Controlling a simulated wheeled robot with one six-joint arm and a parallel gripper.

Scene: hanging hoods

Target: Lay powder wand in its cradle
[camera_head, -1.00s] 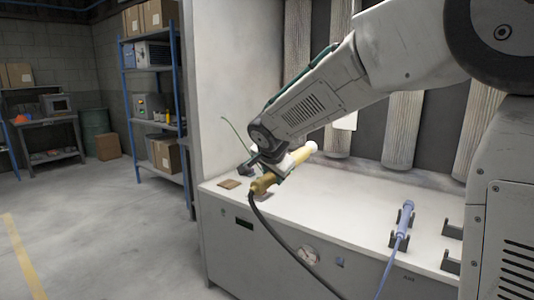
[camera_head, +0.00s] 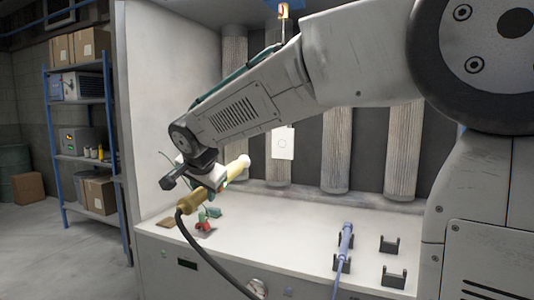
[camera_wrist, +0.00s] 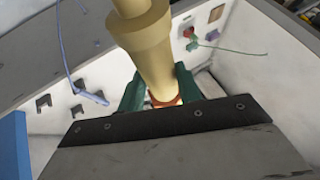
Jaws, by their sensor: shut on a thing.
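A tan-yellow wand (camera_head: 194,200) with a pale tip and a black cable is held in the air over the left part of the bench, tilted up to the right. My gripper (camera_head: 208,183) is shut around it. In the wrist view the green fingers of my gripper (camera_wrist: 157,88) press on both sides of the wand (camera_wrist: 150,45). An empty cradle of two black brackets, one behind (camera_head: 390,245) and one in front (camera_head: 393,278), stands at the right of the bench. A blue wand (camera_head: 346,240) rests in the brackets to its left.
The white bench (camera_head: 290,225) is mostly clear between the held wand and the blue one. A small red and green item (camera_head: 205,222) stands near the left front, by a brown pad (camera_head: 167,222). Ribbed grey filter columns (camera_head: 336,150) line the back.

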